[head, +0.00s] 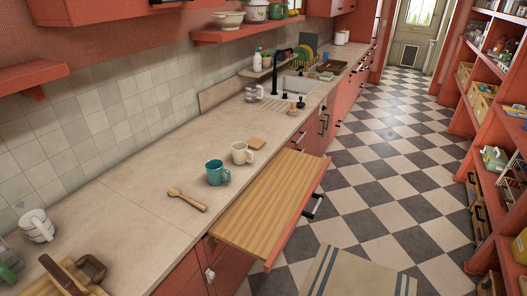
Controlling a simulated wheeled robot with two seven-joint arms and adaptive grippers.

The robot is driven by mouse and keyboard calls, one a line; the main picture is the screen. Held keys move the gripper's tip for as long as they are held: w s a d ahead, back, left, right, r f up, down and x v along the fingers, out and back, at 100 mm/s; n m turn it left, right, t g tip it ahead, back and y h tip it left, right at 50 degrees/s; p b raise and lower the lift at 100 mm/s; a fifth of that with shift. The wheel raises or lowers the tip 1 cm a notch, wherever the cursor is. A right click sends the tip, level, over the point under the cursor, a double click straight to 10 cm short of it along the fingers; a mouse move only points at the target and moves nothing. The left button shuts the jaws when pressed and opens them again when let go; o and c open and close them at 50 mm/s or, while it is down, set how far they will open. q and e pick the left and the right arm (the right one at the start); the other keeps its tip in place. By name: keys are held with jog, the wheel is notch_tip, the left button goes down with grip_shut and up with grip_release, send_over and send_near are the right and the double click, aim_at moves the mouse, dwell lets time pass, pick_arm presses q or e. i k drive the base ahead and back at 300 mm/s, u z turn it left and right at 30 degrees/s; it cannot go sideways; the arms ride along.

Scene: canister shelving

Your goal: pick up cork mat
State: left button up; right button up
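A small tan square that looks like the cork mat (256,143) lies flat on the beige countertop (140,190), just behind and to the right of a cream mug (241,153). Its top looks bare, and it sits near the counter's front edge. A teal mug (217,173) stands nearer, to the left of the cream mug. Neither of my grippers shows in the head view.
A pulled-out wooden board (265,200) juts from the counter front over the checkered floor. A wooden spoon (187,199) lies on the counter. A wooden tray (70,277) is at the lower left. The sink (297,86) and black faucet are farther back. Shelves line the right side.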

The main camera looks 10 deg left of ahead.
aim_at(255, 143)
jog(key=z, duration=0.85)
jog(key=i, duration=4.2)
jog(key=u, duration=1.2)
jog(key=i, duration=2.7)
jog(key=u, duration=0.6)
